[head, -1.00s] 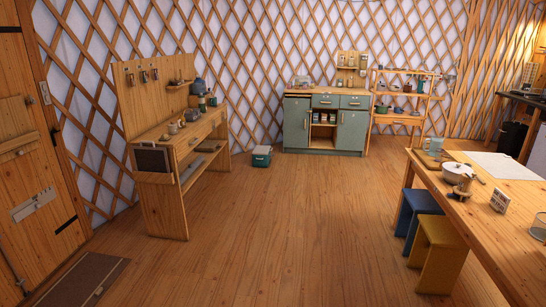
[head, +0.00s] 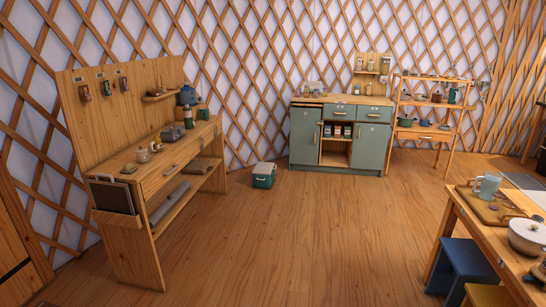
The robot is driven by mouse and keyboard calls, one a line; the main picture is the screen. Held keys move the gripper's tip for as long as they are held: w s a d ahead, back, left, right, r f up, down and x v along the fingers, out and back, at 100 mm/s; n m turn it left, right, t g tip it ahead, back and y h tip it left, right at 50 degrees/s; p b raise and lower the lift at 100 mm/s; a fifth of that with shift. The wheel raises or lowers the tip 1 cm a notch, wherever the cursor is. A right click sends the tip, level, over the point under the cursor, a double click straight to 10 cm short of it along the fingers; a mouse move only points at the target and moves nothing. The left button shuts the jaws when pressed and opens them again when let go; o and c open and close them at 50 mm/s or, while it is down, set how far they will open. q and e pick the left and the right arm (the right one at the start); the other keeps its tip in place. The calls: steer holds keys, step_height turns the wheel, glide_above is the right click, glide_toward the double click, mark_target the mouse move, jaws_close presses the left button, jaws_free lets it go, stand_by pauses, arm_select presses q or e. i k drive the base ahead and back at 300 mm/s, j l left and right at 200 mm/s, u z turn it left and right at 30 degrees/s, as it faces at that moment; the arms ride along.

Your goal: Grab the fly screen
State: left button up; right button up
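I cannot pick out a fly screen for certain. A flat dark grey panel with a thin light frame (head: 110,197) stands upright in a wooden holder on the near end of the workbench (head: 190,160); whether it is mesh is too small to tell. A grey roll-like item (head: 170,203) lies on the bench's lower shelf. Neither of my grippers shows in the head view.
A green cabinet (head: 305,140) and an open shelf rack (head: 402,130) stand along the lattice wall. A small green and white box (head: 263,176) sits on the floor. A table (head: 478,225) with stools is at right. The middle floor is clear.

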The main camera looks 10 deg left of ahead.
mark_target(113, 197)
steer(key=i+u, duration=0.1)
steer(key=i, duration=0.5)
steer(key=i+u, duration=0.1)
steer(key=i, duration=0.5)
steer(key=i+l+u, duration=0.1)
steer(key=i, duration=0.5)
steer(key=l, duration=0.05)
